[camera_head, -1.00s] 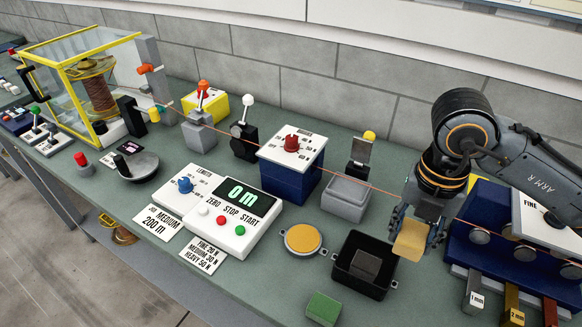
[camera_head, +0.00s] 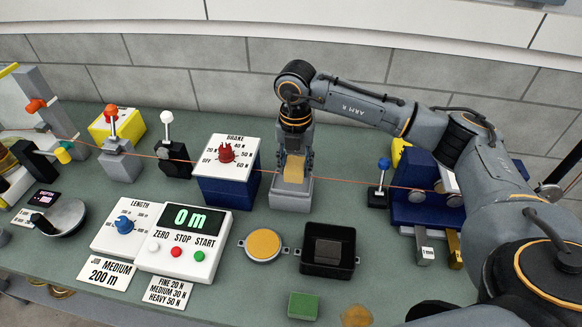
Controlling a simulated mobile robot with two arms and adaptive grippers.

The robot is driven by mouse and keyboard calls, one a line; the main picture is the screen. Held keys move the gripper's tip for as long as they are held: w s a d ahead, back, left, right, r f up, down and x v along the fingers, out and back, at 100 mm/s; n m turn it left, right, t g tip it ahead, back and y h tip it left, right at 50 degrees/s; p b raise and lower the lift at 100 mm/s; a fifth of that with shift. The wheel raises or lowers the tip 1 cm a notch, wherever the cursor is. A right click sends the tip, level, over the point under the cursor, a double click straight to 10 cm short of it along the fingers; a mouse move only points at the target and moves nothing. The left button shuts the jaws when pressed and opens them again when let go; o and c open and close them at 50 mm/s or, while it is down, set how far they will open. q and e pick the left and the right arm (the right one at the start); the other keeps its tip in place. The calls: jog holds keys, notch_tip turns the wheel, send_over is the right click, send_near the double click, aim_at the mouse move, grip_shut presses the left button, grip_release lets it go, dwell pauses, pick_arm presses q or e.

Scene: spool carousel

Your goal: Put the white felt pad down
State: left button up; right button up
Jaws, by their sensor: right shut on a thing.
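My right gripper (camera_head: 296,162) is shut on a small tan-cream pad (camera_head: 295,170), the only thing here that could be the felt pad; it looks more tan than white. The gripper points down with the pad at its fingertips, in line with the grey open-topped box (camera_head: 290,201). The pad overlaps the box's upper part in the picture; I cannot tell whether it touches it. The gripper hides what stands behind the box. My left gripper is not in view.
An orange line (camera_head: 345,182) runs across the bench close to the gripper. The blue brake box (camera_head: 228,190) stands left of the grey box. In front are a yellow round pad (camera_head: 263,244), a black tray (camera_head: 328,270) with a dark block, and a green block (camera_head: 303,306).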

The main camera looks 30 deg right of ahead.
aim_at(292, 158)
jog(key=shift+w+d+f, duration=0.15)
jog(key=shift+w+f, duration=0.6)
jog(key=shift+f, duration=0.1)
jog(key=shift+w+d+f+p, duration=0.1)
jog(key=shift+w+f+p, duration=0.25)
jog(key=shift+f+p, duration=0.15)
notch_tip(292, 158, down, 2)
jog(key=shift+f+p, duration=0.1)
jog(key=shift+p, duration=0.8)
jog(key=shift+f, duration=0.35)
jog(key=shift+f, duration=0.1)
jog(key=shift+f, duration=0.15)
jog(key=o, duration=0.7)
jog(key=shift+c, duration=0.2)
